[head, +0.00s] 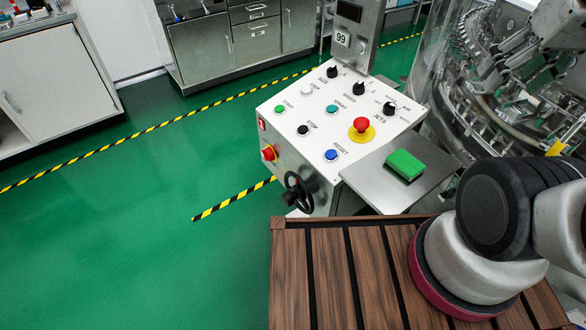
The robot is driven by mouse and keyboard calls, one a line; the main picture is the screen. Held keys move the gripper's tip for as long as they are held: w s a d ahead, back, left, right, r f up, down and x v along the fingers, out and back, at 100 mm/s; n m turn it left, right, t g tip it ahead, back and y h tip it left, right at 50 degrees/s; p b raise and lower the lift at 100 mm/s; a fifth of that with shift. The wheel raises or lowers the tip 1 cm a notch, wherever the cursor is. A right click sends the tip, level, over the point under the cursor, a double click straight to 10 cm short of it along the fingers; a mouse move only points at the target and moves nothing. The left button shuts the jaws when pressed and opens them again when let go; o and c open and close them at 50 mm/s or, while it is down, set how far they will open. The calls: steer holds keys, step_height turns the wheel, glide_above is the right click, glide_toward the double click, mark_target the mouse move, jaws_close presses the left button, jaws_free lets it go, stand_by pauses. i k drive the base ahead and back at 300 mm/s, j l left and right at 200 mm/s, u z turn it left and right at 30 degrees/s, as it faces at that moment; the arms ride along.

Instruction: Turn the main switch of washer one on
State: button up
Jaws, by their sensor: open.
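The washer's control box (330,115) stands in the middle of the head view, with a white sloped top. On its left side face is a red knob on a yellow backing (268,153), which looks like the main switch; its exact setting is too small to read. A small red rocker or lamp (262,125) sits above it on the same face. A black handwheel (297,192) sticks out to its lower right. I cannot make out my gripper in this view; only lower links of my arm show at the lower right, and they run out of the picture.
The box top has several buttons and black knobs, and a red emergency stop (361,126). A green block (405,164) lies on a steel shelf (375,190). The glass-walled washer (490,95) stands at the right. Green floor (130,240) left of the box is clear.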

mark_target(267, 153)
steer(key=k+j, duration=0.1)
steer(key=j, duration=0.4)
steer(key=i+j, duration=0.15)
steer(key=j, duration=0.2)
steer(key=i+j, duration=0.1)
steer(key=j, duration=0.25)
steer(key=i+j, duration=0.15)
steer(key=j, duration=0.15)
